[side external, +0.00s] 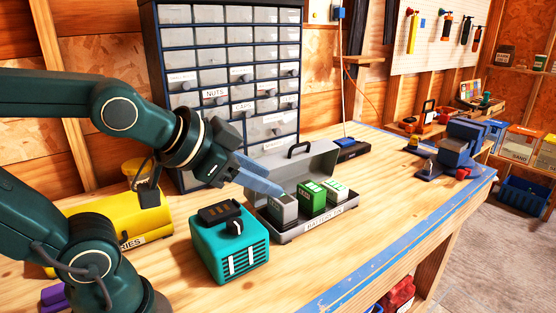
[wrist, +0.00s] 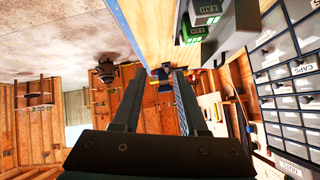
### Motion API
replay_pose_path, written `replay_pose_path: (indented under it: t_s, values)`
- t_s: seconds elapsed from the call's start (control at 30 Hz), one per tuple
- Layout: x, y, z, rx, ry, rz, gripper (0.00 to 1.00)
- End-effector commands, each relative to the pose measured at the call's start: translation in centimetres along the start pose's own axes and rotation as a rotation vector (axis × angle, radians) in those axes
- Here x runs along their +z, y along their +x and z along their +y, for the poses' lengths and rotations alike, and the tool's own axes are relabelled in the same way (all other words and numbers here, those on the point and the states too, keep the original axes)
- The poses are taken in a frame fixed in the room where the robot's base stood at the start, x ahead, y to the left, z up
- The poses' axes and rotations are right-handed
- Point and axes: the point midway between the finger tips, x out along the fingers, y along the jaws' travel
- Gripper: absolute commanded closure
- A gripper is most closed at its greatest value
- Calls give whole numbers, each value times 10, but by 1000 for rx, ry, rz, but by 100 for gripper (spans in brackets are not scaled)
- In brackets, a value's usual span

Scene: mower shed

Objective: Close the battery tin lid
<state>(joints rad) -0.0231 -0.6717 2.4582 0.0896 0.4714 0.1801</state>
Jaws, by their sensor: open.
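The battery tin (side external: 311,229) is a shallow grey tray with a front label, standing on the workbench. Its grey lid (side external: 318,160), with a black handle, stands raised at the back.
A teal charger (side external: 229,245) stands just left of the tin, and a yellow container (side external: 140,212) lies further left. A drawer cabinet (side external: 235,75) rises behind. A vise (side external: 455,150) is at the far right. The bench right of the tin is clear.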

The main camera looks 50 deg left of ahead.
Motion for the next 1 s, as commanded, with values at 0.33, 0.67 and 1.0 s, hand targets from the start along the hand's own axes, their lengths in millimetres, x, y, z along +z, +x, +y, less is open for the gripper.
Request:
replay_pose_path:
  t_s: [0.33,0.67,1.0]
  values:
    - [-94,69,-80,-271,369,337,58]
    - [-66,138,-140,-359,480,362,58]
    - [-29,167,-163,-354,419,260,58]
